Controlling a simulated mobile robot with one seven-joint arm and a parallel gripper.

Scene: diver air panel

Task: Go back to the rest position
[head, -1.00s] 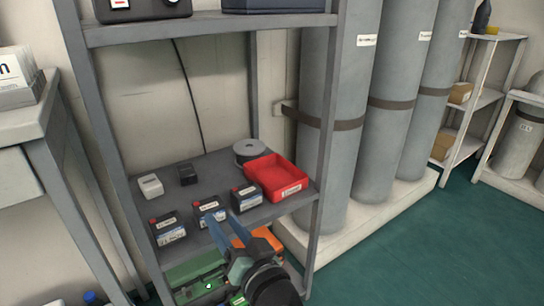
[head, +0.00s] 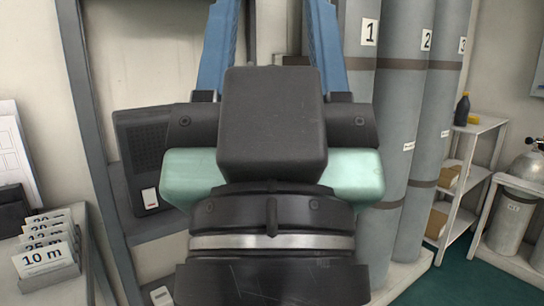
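My gripper (head: 272,30) is raised close in front of the head camera and fills the middle of the view. Its two blue fingers stand wide apart and point upward. Their tips run up to or past the top edge of the picture. Nothing shows between the fingers except the background. The black and pale green body of the gripper hides much of the shelf rack behind it.
A grey rack (head: 87,120) with a black speaker-like box (head: 147,150) stands behind. Grey numbered cylinders (head: 410,130) stand to the right, beside a white shelf (head: 470,160). Depth cards (head: 45,258) stand on a bench at the left. Green floor (head: 450,280) is clear at lower right.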

